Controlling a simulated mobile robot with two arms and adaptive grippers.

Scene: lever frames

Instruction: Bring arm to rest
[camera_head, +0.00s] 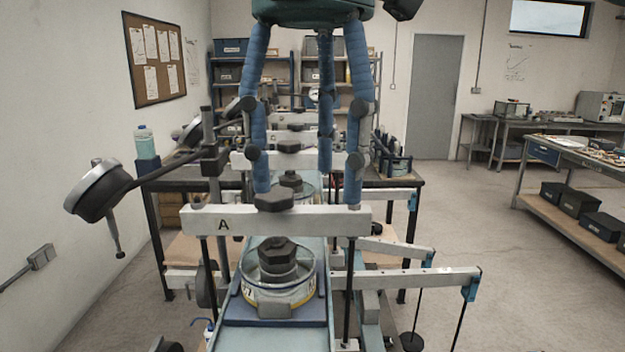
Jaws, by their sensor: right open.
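My right gripper (308,190) hangs down from the top centre, with its blue segmented fingers spread and nothing between them. Its fingertips are close to the white crossbeam (295,218) marked A; I cannot tell whether they touch it. A dark hex knob (274,202) sits on the beam beside the left fingertip. Below is a round cell (278,290) with a dark hex cap (278,257). A white lever arm (410,282) runs right from the frame, nearly level, with a blue end (471,289) and hanging rods. My left gripper is out of view.
A dial gauge (97,190) on a dark bracket juts out left. More lever frames (290,160) stand in a row behind. A dark weight (411,342) hangs low at right. Benches (575,145) stand along the right; the floor (500,270) between is clear.

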